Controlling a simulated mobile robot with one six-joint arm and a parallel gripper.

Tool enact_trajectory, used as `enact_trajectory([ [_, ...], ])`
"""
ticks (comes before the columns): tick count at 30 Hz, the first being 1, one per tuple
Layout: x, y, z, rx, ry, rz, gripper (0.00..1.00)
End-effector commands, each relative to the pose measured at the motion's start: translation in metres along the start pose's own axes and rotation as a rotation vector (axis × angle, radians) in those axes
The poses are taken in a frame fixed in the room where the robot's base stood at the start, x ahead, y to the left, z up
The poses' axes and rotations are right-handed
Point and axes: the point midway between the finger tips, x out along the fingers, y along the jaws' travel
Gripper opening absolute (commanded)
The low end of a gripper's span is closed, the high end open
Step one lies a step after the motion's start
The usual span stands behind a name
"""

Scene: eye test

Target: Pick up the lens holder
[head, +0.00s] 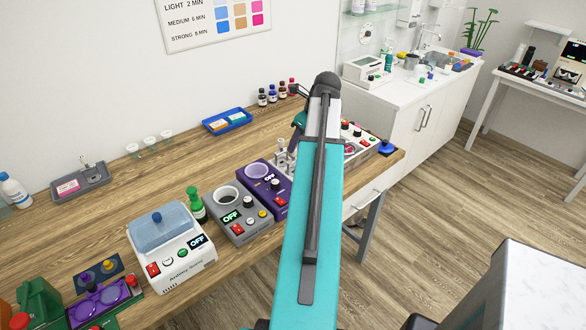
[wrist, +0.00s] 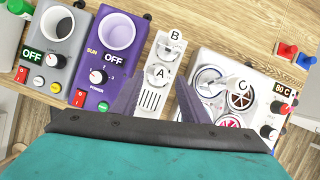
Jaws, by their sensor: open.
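A narrow white rack (wrist: 151,99) marked A and B stands on the bench in the wrist view, with a pale metallic holder-like piece at A (wrist: 160,76) and another at B (wrist: 171,48). I cannot tell which of these is the lens holder. The rack also shows in the head view as small upright metal pieces (head: 284,157), partly hidden. My gripper (wrist: 159,82) is open, its two fingers apart on either side of the rack's A end, with nothing seen between them but the rack.
A purple SUN unit (wrist: 103,62) stands left of the rack, and a grey unit (wrist: 57,45) beyond it. A white heated unit (wrist: 243,98) with round pots, marked C, stands close on the right.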

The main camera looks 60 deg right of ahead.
Motion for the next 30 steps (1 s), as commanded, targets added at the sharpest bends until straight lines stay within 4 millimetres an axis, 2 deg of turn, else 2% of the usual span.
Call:
enact_trajectory([
  [8, 0.004, -0.001, 0.0, 0.001, 0.0, 0.0, 0.41],
  [24, 0.044, -0.002, 0.001, 0.002, 0.001, 0.0, 0.41],
  [30, 0.051, -0.002, 0.0, 0.001, 0.0, 0.0, 0.41],
])
